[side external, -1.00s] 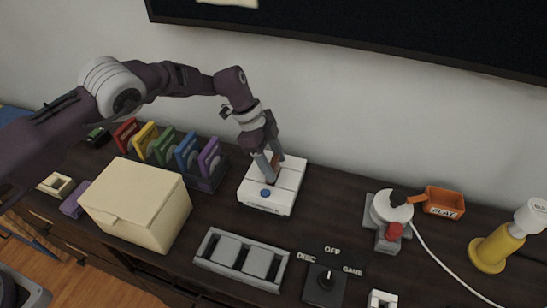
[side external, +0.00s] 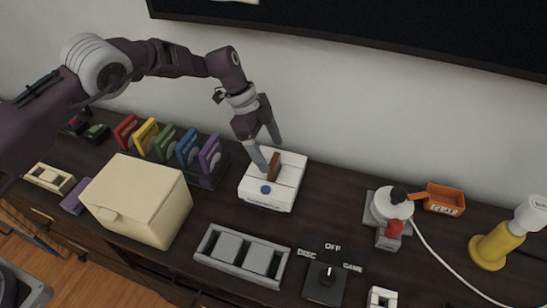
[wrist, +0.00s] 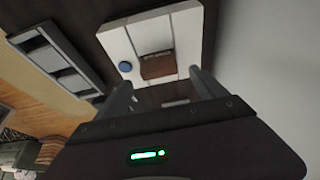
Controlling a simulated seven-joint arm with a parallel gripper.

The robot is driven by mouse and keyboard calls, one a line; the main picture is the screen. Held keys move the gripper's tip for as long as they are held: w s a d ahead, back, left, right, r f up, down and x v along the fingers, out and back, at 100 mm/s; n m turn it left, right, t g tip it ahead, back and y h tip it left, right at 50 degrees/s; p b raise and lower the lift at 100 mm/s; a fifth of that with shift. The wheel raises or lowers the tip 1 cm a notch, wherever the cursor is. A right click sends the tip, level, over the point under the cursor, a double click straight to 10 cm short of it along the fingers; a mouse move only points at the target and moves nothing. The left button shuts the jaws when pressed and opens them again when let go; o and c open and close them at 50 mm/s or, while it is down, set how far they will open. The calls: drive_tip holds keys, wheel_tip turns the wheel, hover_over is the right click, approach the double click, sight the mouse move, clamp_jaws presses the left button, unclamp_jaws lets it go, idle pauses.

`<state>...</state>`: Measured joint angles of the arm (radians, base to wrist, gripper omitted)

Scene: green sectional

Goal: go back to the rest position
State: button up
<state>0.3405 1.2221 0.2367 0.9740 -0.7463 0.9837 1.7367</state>
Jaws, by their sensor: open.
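My gripper (side external: 268,152) is open and empty, with its two fingers apart just above the white console (side external: 268,198). The wrist view also shows my gripper (wrist: 160,90) with its fingers spread and nothing between them. The white console (wrist: 122,48) has a round blue button (side external: 265,189) on its front part. A brown piece (side external: 274,166) stands upright in the top of the console. The wrist view shows the brown piece (wrist: 158,66) beyond the fingertips.
A rack of coloured cases (side external: 188,152) and a cream box (side external: 137,200) stand left of the console. A joystick (side external: 392,206), orange bin (side external: 444,199) and yellow lamp-like object (side external: 491,249) stand at right.

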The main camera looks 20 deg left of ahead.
drive_tip(key=s+a+r+n+t, duration=0.1)
drive_tip(key=s+a+r+n, duration=0.25)
drive_tip(key=r, duration=0.45)
drive_tip(key=s+a+r+n+t+y, duration=0.1)
drive_tip(key=s+a+r+n, duration=0.2)
drive_tip(key=r, duration=0.6)
drive_tip(key=s+a+r+n, duration=0.1)
drive_tip(key=s+a+r, duration=0.35)
drive_tip(key=r, duration=0.35)
drive_tip(key=s+a+r+n+t+y, duration=0.15)
drive_tip(key=s+a+r+n, duration=0.35)
drive_tip(key=s, duration=0.5)
drive_tip(key=s+a+f+n+t+y, duration=0.1)
drive_tip(key=s+a+n, duration=0.1)
drive_tip(key=s, duration=0.6)
drive_tip(key=s+a+f+n+t+y, duration=0.1)
drive_tip(key=s+a+f+n, duration=0.1)
drive_tip(key=s, duration=0.7)
drive_tip(key=shift+s+a+f+n, duration=0.25)
drive_tip(key=shift+a+n, duration=0.5)
drive_tip(key=shift+a, duration=0.2)
